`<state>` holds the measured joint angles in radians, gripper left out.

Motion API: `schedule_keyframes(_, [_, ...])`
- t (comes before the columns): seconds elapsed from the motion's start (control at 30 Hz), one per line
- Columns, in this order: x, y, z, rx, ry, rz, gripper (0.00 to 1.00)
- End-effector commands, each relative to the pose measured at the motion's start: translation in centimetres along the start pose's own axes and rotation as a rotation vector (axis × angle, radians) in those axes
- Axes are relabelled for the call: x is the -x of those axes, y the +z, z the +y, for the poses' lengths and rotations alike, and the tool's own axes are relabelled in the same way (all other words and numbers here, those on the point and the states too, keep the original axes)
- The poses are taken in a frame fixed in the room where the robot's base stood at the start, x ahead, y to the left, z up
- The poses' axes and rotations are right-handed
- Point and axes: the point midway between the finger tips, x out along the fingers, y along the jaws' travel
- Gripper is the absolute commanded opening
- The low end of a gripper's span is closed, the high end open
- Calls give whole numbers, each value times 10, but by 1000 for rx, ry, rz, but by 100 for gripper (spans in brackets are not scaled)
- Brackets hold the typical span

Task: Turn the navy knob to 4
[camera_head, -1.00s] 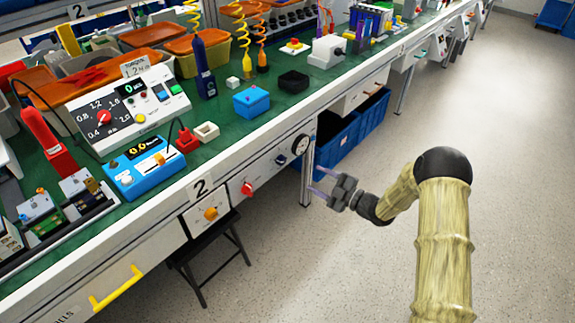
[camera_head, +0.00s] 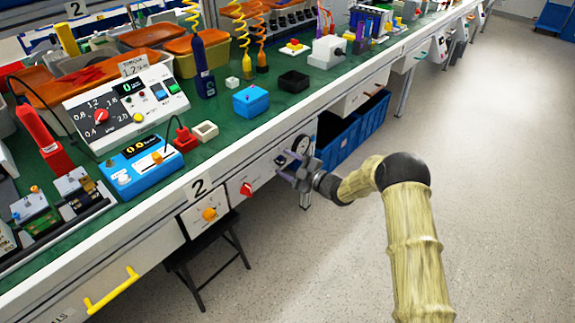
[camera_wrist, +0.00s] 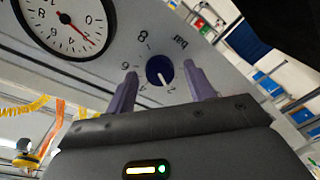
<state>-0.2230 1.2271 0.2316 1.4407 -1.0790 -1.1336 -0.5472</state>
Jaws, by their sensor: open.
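The navy knob (camera_wrist: 159,71) is on a pale panel with printed numbers and the word "bar" in the wrist view. Its white mark points down in the picture, close to the 2; the 6 and 8 are readable on its left. My gripper (camera_wrist: 160,69) is open, with one purple finger on each side of the knob. I cannot tell whether either finger touches it. In the head view my gripper (camera_head: 287,161) is at the bench front and largely covers the knob's panel.
A round gauge (camera_wrist: 66,22) with a red needle is beside the knob; it also shows in the head view (camera_head: 301,145). A red knob (camera_head: 246,189) and an orange knob (camera_head: 209,214) are on panels to the left. Blue bins (camera_head: 350,133) stand under the bench. The floor at right is clear.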

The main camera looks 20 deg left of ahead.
Motion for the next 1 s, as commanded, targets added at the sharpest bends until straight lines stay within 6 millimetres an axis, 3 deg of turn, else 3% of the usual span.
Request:
schedule_keyframes(0.1, [0,0,0,0,0,0,49])
schedule_keyframes(0.3, [0,0,0,0,0,0,10])
schedule_keyframes(0.67, [1,0,0,-30,1,2,9])
schedule_keyframes(1.0, [1,0,0,-197,12,11,9])
